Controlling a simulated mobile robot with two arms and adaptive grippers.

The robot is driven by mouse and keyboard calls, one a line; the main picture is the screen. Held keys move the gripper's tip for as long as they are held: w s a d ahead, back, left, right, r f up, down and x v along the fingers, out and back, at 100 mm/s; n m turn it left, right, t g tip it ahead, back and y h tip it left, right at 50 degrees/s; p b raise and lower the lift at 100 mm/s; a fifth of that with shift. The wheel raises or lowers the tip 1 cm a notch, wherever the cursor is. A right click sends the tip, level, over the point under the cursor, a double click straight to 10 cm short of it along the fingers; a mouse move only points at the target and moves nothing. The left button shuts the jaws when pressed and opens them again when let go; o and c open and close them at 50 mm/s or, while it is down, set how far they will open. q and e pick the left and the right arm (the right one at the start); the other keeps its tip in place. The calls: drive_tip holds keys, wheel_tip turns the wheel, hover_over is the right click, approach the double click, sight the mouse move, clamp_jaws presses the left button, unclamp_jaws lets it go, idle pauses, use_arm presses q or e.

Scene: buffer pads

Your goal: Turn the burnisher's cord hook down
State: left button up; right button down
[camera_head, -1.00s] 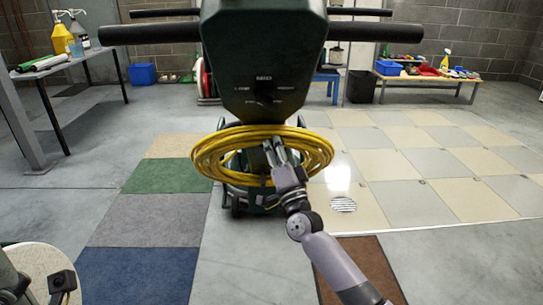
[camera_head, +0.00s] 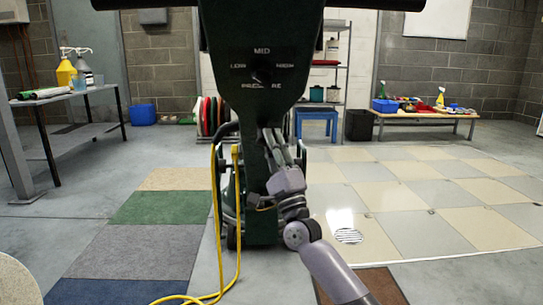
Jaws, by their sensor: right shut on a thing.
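The burnisher (camera_head: 258,60) stands upright in front of me, its dark green housing with a pressure dial facing me. My right gripper (camera_head: 273,138) reaches up to its front column, below the housing. Its fingers are shut on what appears to be the cord hook, which they mostly hide, so I cannot tell which way the hook points. The yellow cord (camera_head: 216,225) hangs in loose strands on the column's left side and runs down to the floor at the bottom. My left gripper is not in view.
A table (camera_head: 75,92) with bottles stands at the left. A low bench (camera_head: 425,116), blue stool (camera_head: 316,114) and shelf rack stand behind.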

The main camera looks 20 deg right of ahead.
drive_tip(key=shift+w+f+m+b, duration=0.1)
drive_tip(key=shift+f+m+b, duration=0.1)
drive_tip(key=shift+m+b, duration=0.3)
drive_tip(key=c, duration=1.5)
unclamp_jaws()
drive_tip(key=shift+r, duration=0.1)
drive_tip(key=v, duration=1.2)
